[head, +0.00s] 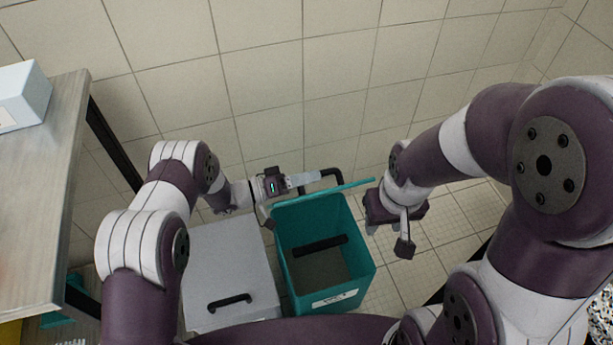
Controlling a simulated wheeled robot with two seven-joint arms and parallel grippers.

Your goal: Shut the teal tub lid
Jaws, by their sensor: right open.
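The teal tub (357,253) stands open on the floor at the centre, with a pale label on its front. Its teal lid (345,187) is raised at the tub's back edge and seen nearly edge-on. A black handle (337,174) shows behind the lid. My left gripper (312,180) is at the lid's left part, by the handle; whether its fingers touch or hold anything is unclear. My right gripper (388,240) is open and empty, pointing down just right of the tub, near the lid's right end.
A grey lidded tub (225,262) with a black handle stands directly left of the teal tub. A table (40,190) with a pale box (22,95) is at the far left. A tiled wall closes off the back. Tiled floor (455,225) is free at right.

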